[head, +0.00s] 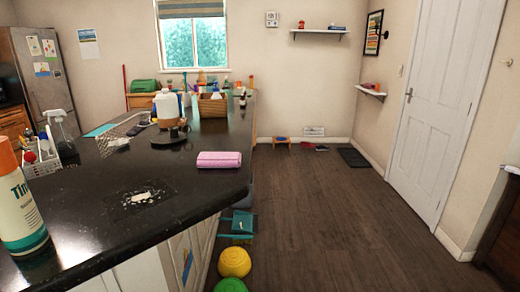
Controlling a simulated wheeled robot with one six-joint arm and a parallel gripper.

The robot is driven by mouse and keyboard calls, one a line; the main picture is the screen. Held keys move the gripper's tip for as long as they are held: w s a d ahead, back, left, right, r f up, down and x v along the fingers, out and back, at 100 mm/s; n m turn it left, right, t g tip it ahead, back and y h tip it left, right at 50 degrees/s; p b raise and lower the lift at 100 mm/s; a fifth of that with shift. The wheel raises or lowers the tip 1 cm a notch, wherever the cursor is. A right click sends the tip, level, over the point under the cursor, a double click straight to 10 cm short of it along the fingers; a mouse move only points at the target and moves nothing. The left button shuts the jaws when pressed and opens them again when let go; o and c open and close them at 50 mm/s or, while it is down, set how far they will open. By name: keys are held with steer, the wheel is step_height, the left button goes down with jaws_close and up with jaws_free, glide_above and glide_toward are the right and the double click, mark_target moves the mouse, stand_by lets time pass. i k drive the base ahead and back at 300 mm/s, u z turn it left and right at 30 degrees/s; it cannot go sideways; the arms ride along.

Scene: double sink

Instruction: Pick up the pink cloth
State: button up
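The pink cloth (219,160) is a folded or rolled bundle. It lies on the black countertop (185,207), close to the counter's right edge. Nothing covers it and nothing touches it from above. My gripper is not in the head view.
A black round item (169,136) and a white jug (167,107) stand left of and behind the cloth. A spray can (20,210) stands at the near left. A yellow ball-like item (234,262) is on the floor beside the counter. The wooden floor (320,210) to the right is mostly clear.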

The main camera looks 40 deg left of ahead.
mark_target(205, 160)
steer(key=u, duration=0.1)
steer(key=i, duration=0.85)
steer(key=u, duration=1.05)
steer(key=i, duration=0.8)
steer(key=u, duration=0.7)
